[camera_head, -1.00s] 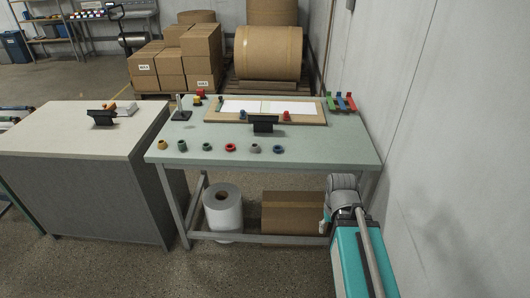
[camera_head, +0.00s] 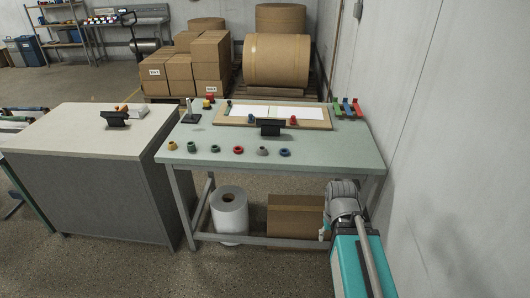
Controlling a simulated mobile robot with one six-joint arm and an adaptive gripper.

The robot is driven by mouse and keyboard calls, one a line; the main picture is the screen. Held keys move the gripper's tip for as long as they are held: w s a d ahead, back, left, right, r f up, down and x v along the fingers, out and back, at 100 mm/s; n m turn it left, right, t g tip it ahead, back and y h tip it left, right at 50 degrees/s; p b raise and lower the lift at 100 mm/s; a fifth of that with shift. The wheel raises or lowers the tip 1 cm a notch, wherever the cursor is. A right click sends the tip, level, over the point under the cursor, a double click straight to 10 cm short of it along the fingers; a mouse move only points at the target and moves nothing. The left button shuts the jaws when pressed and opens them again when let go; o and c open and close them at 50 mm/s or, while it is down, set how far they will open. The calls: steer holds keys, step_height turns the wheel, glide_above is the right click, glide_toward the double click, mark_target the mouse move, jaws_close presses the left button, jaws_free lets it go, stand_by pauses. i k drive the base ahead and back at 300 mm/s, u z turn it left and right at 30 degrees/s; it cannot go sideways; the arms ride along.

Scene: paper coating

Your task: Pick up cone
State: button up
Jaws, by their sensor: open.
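Several small ring-like or cone-like pieces stand in a row along the front of the green table (camera_head: 330,158). My arm is folded at the lower right, in front of the table and apart from the pieces. My gripper's fingers do not show.
A framed board with white paper (camera_head: 268,110) and a black stand (camera_head: 270,128) are behind the row. Colored clips (camera_head: 347,107) lie at the back right. A grey cabinet (camera_head: 90,190) stands left, a wall (camera_head: 450,150) right. A white roll (camera_head: 229,215) and carton (camera_head: 294,215) sit underneath.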

mark_target(263, 151)
steer(key=u, duration=0.05)
steer(key=i, duration=0.95)
steer(key=z, duration=0.05)
